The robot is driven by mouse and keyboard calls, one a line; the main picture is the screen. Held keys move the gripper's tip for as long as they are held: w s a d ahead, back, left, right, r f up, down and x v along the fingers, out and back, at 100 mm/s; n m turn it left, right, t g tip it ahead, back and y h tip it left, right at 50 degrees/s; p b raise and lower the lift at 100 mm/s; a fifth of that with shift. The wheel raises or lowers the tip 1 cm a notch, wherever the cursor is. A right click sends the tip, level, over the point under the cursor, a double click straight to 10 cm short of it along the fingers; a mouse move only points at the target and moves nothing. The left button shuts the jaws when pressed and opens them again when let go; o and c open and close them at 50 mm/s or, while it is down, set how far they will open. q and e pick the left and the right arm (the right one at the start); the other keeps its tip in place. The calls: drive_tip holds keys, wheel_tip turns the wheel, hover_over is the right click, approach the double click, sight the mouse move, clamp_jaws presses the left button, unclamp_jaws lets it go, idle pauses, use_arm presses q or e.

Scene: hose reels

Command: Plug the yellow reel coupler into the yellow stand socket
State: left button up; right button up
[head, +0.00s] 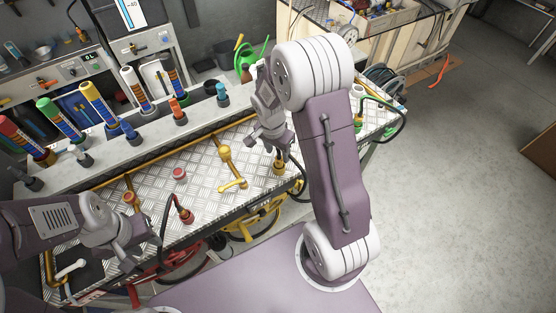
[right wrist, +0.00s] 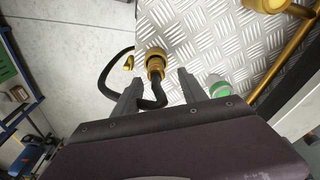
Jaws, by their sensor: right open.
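The yellow reel coupler (head: 279,168) stands near the front edge of the tread-plate bench. In the right wrist view the coupler (right wrist: 155,66) shows beyond my fingertips, its black hose running back between the fingers. My right gripper (head: 268,142) is open just above and beside it in the head view; its fingers (right wrist: 157,86) are spread apart. A yellow pipe stand (head: 226,154) with a lever rises from the bench left of the coupler; I cannot make out its socket opening clearly. My left gripper (head: 132,234) is low at the left, its jaws too unclear to read.
A red coupler (head: 184,213) with a hose stands at the front edge, with a red-topped fitting (head: 178,173) behind it. A green-and-white fitting (right wrist: 217,87) is close to my right finger. Several coloured cylinders line the back ledge. Floor at the right is open.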

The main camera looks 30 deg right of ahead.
drive_tip(key=shift+s+f, duration=0.2)
drive_tip(key=shift+f, duration=0.55)
drive_tip(key=shift+s+d+f, duration=0.15)
drive_tip(key=shift+s+f, duration=0.1)
drive_tip(key=shift+f, duration=0.2)
drive_tip(key=shift+w+f, duration=0.1)
drive_tip(key=shift+w, duration=0.1)
drive_tip(key=shift+c, duration=0.3)
clamp_jaws()
use_arm(q)
drive_tip(key=shift+s+r, duration=0.35)
drive_tip(key=shift+s, duration=0.05)
